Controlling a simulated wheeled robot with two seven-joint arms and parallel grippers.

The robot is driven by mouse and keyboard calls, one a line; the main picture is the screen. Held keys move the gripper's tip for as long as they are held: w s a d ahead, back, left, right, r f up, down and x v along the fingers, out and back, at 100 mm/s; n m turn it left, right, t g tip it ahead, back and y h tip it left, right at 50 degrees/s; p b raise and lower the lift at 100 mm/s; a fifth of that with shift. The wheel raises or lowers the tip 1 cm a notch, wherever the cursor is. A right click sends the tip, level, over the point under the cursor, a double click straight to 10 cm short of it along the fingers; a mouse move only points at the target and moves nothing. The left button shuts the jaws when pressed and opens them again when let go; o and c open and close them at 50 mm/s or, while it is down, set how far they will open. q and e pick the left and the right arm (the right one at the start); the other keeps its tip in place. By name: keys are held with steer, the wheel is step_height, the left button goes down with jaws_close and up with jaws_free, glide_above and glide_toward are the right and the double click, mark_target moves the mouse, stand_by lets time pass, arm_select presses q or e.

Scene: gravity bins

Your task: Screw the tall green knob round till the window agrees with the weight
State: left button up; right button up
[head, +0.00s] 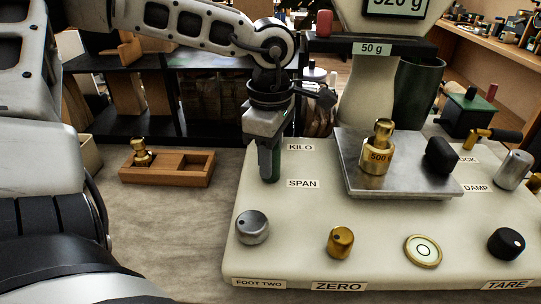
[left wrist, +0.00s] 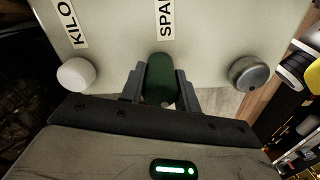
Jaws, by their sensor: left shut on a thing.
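The tall green knob (head: 276,165) stands by the SPAN label on the cream scale base, mostly hidden behind my left gripper (head: 268,174). In the left wrist view the gripper's two fingers (left wrist: 161,92) are shut on either side of the green knob (left wrist: 161,76). The brass weight (head: 376,155), marked 500, stands upright on the steel pan (head: 362,188). The window (head: 397,8) is cut off by the top edge; its figure ends in 20 g, and its first digit is unclear. My right gripper is not in view.
A grey knob (head: 252,227), brass ZERO knob (head: 340,242), bubble level (head: 423,250) and black TARE knob (head: 506,243) line the front. A wooden block (head: 167,167) with another brass weight (head: 141,153) lies left of the base.

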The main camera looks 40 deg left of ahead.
arm_select(q)
steer(key=shift+f+n+b, duration=0.2)
steer(key=shift+n+b, duration=0.6)
steer(key=shift+b, duration=0.35)
steer(key=n+b, duration=0.2)
steer(key=shift+b, duration=0.3)
steer(key=n+b, duration=0.2)
steer(key=n, duration=0.1)
steer(key=shift+r, duration=0.15)
steer(key=shift+n+b, duration=0.35)
steer(key=shift+n, duration=0.05)
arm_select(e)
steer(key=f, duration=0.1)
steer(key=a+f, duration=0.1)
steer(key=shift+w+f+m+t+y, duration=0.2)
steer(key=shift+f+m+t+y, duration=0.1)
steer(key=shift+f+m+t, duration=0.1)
arm_select(q)
steer(key=shift+r, duration=0.1)
steer(key=o, duration=1)
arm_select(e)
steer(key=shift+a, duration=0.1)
